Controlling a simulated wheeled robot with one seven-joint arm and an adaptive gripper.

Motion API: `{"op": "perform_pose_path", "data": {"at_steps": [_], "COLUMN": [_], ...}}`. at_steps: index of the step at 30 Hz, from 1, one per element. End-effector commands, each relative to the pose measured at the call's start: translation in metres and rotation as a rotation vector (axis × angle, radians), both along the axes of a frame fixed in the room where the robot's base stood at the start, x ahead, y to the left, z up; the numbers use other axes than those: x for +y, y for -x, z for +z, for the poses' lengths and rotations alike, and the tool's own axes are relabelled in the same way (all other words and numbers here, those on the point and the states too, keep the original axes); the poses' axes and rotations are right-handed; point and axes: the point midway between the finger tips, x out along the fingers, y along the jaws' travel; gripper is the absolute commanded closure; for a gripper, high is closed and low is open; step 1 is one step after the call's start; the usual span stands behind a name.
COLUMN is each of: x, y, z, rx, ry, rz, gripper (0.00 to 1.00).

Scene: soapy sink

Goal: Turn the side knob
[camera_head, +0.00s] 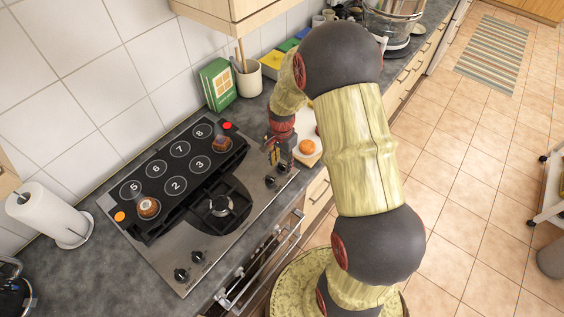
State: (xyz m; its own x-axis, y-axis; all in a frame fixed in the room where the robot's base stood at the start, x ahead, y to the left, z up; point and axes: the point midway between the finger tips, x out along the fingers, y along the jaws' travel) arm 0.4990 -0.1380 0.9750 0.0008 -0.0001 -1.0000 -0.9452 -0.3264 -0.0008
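The stove (250,192) is a steel cooktop with a black panel of numbered circles and a burner grate. Two dark knobs sit at its front right: one knob (271,182) and another knob (284,168) just beside it. Two more knobs, one (197,257) and another (181,274), sit at its front left. I cannot tell which one is the side knob. My gripper (273,157) points down over the right end of the stove, just behind the front right knobs. Its fingers are small and dark here, and I cannot tell whether they are open or touching anything.
A food item (148,207) stands on the panel's left and another (222,143) on its right. A green box (217,85), a utensil cup (249,78) and a board with an orange fruit (307,147) are near my arm. A paper towel roll (45,212) stands at left.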

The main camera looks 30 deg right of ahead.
Motion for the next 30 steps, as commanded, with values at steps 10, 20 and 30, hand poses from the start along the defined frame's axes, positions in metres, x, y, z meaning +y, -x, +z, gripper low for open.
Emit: {"op": "perform_pose_path", "data": {"at_steps": [10,20,30], "x": [0.0,0.0,0.0], "y": [0.0,-0.001,0.0], "z": [0.0,0.043,0.104], "rx": [0.001,-0.003,0.0], "ry": [0.0,0.001,0.0], "rz": [0.001,0.001,0.0], "gripper": [0.55,0.55,0.55]}}
